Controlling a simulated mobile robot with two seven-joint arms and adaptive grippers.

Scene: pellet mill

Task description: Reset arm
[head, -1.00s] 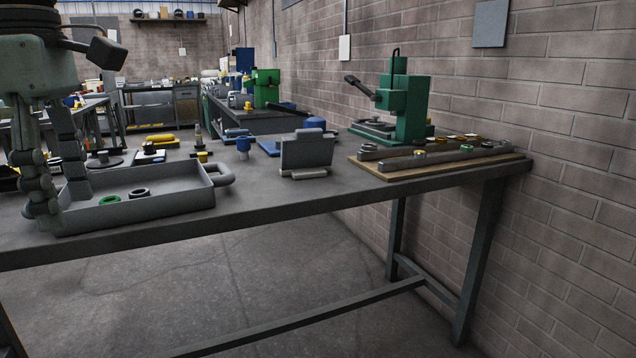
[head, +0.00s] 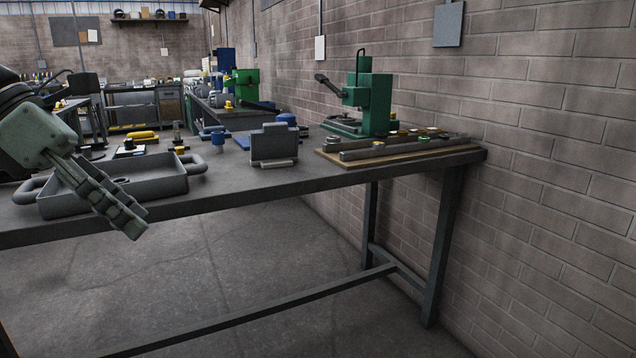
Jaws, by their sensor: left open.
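My left gripper (head: 132,221) is open. It reaches in from the left, tilted, with its fingers pointing down and to the right across the front wall of a grey two-handled tray (head: 168,187). I see nothing held between the fingers. The fingers hide part of the tray's inside; a dark ring (head: 121,180) shows in it. Whether the fingers touch the tray, I cannot tell. My right gripper is not in view.
The tray stands on a long grey workbench (head: 237,191). A wooden board (head: 400,154) with rails lies at the right end, near a brick wall (head: 560,130).

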